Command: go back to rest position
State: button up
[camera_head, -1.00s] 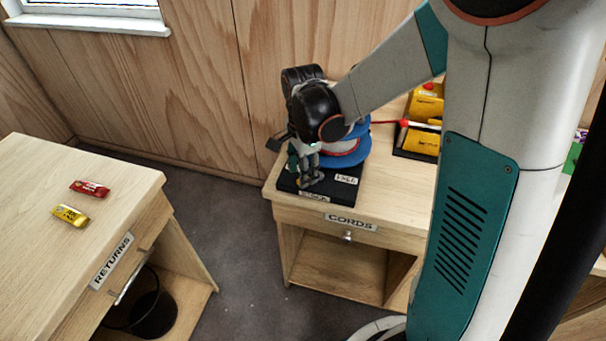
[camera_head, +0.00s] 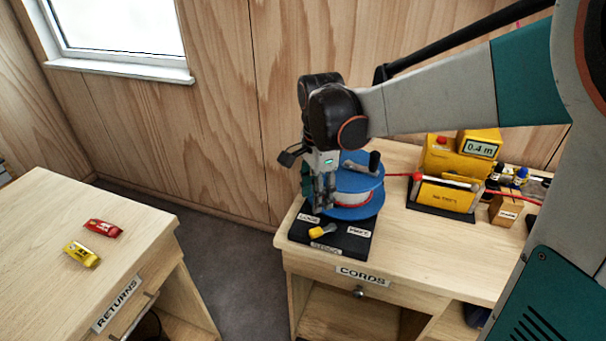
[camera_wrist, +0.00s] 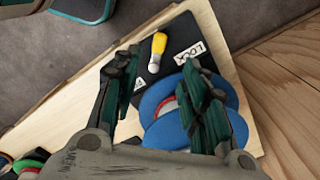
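My gripper (camera_head: 324,207) points down just above the black base (camera_head: 343,246) of the blue cord reel (camera_head: 357,183), at the reel's left side. In the wrist view my gripper (camera_wrist: 158,68) has its two teal-padded fingers spread wide with nothing held between them. A small lever with a yellow handle (camera_head: 322,231) lies on the base in front of the fingers; it also shows in the wrist view (camera_wrist: 158,44). The base carries white labels, one reading LOCK (camera_wrist: 190,53). The fingers hide part of the reel.
The reel stands on the CORDS desk (camera_head: 400,262). A yellow tester reading 0.4 m (camera_head: 479,146) is behind at the right, with a red cord leading towards it. The RETURNS table (camera_head: 135,235) on the left holds a red packet (camera_head: 102,228) and a yellow packet (camera_head: 81,254). A floor gap separates them.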

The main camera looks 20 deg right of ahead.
jog(key=s+r+n+t, duration=0.2)
jog(key=s+n+t, duration=0.1)
jog(key=s+n, duration=0.4)
jog(key=s+d+r+n+t, duration=0.1)
jog(key=s+r+n+t, duration=0.2)
jog(key=s+n, duration=0.5)
jog(key=shift+s+r+n+t, duration=0.15)
jog(key=shift+s+n+t, duration=0.1)
jog(key=shift+n+t, duration=0.4)
